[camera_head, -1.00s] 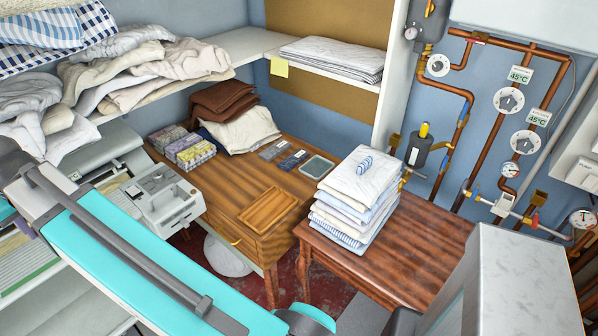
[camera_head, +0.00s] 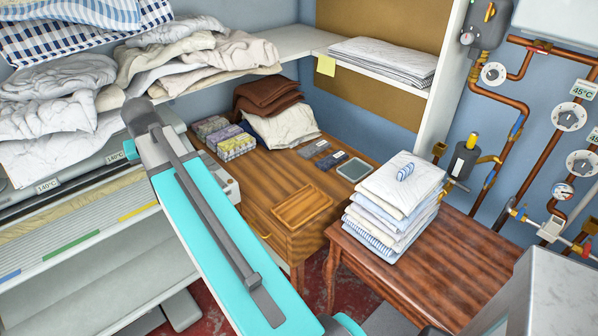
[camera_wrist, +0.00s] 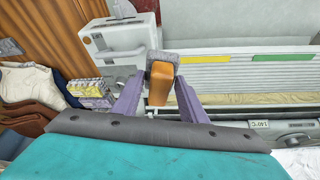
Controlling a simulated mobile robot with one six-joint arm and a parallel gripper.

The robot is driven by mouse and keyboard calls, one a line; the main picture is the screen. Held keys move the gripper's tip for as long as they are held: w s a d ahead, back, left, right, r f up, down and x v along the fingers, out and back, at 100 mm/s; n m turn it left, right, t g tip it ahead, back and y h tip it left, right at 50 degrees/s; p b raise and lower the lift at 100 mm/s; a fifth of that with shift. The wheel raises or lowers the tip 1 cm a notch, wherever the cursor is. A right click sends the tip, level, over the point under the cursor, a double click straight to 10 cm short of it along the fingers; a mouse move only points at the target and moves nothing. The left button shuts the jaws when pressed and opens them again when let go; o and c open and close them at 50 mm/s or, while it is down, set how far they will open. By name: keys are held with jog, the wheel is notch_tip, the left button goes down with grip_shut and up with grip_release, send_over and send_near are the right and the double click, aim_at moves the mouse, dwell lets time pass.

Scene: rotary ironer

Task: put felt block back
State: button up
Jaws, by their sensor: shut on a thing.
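The felt block (camera_wrist: 161,82) shows in the wrist view as an orange grip with a grey felt layer at its far side. My gripper (camera_wrist: 158,95) has its two purple fingers on either side of it and is shut on it. The block is held in front of the ironer's slatted pale face. In the head view the gripper and the block are hidden behind my teal arm.
The ironer (camera_head: 70,185) stands at the left, with coloured strips along its front. A wooden table (camera_head: 270,180) bears small boxes (camera_head: 228,140), cloths and a wooden tray (camera_head: 302,207). Folded linen (camera_head: 395,205) is stacked on a darker table (camera_head: 440,255). Pipes line the right wall.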

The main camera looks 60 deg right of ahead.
jog(key=s+d+f+m+g+h+b, duration=0.1)
jog(key=s+d+f+m, duration=0.3)
jog(key=d, duration=0.5)
jog(key=s+d+f+m+b, duration=0.1)
jog(key=s+d, duration=0.5)
jog(key=d, duration=0.3)
jog(key=s+d+f+m+g+h+b, duration=0.1)
jog(key=s+d+f+m, duration=0.3)
jog(key=d, duration=0.5)
jog(key=s+d+f+m+g, duration=0.1)
jog(key=s+d+f+m, duration=0.1)
jog(key=s+d, duration=0.3)
jog(key=s+d+f+m+g+b, duration=0.1)
jog(key=s+d, duration=0.4)
jog(key=s, duration=0.6)
jog(key=s+d+f+m+g, duration=0.1)
jog(key=s+d+f+m, duration=0.2)
jog(key=s+d, duration=0.2)
jog(key=s, duration=0.3)
jog(key=shift+s+f+b, duration=0.35)
jog(key=shift+s+b, duration=0.05)
jog(key=shift+d, duration=0.15)
